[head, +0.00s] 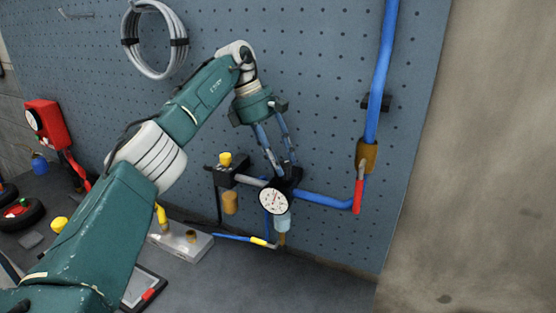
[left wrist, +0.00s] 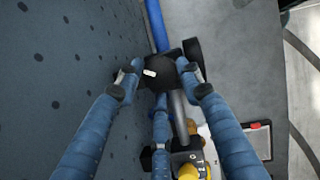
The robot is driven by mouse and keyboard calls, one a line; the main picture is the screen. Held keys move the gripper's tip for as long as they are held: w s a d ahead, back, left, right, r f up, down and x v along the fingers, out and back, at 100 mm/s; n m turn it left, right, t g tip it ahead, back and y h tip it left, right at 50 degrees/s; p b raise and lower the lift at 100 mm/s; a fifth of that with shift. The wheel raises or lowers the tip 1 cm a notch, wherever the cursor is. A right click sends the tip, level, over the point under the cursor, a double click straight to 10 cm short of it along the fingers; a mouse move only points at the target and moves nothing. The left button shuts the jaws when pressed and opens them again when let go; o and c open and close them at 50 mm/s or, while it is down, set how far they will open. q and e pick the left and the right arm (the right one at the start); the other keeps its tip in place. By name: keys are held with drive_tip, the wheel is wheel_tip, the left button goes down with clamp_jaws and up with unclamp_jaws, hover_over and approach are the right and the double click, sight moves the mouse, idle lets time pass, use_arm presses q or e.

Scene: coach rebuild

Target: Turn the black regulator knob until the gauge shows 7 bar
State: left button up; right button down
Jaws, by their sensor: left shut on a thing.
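The black regulator knob (left wrist: 158,76) has a small white mark on top and sits between my left gripper's fingertips in the left wrist view. My left gripper (left wrist: 161,78) is shut on it, one finger on each side. In the head view the left gripper (head: 281,167) reaches down from above onto the regulator, and its fingers partly hide the knob. The round white gauge (head: 273,201) faces the head camera just below the fingertips. Its needle is too small to read surely. The right gripper is in neither view.
A blue pipe (head: 325,200) runs right from the regulator to a valve with a red handle (head: 358,195). A yellow-capped block (head: 225,160) is left of the regulator. The pegboard (head: 330,100) stands close behind. A grey bench (head: 325,288) lies below.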

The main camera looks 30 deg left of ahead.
use_arm(q)
drive_tip(key=shift+d+r, duration=0.25)
drive_tip(key=o, duration=0.9)
drive_tip(key=shift+o, duration=1)
drive_tip(key=shift+d+f, duration=0.1)
drive_tip(key=shift+d, duration=0.15)
drive_tip(key=shift+a, duration=0.1)
drive_tip(key=s+a+r, duration=0.1)
drive_tip(key=s+a, duration=0.2)
drive_tip(key=a, duration=0.8)
drive_tip(key=shift+s+a, duration=0.25)
drive_tip(key=shift+s, duration=0.15)
drive_tip(key=shift+a+r, duration=0.1)
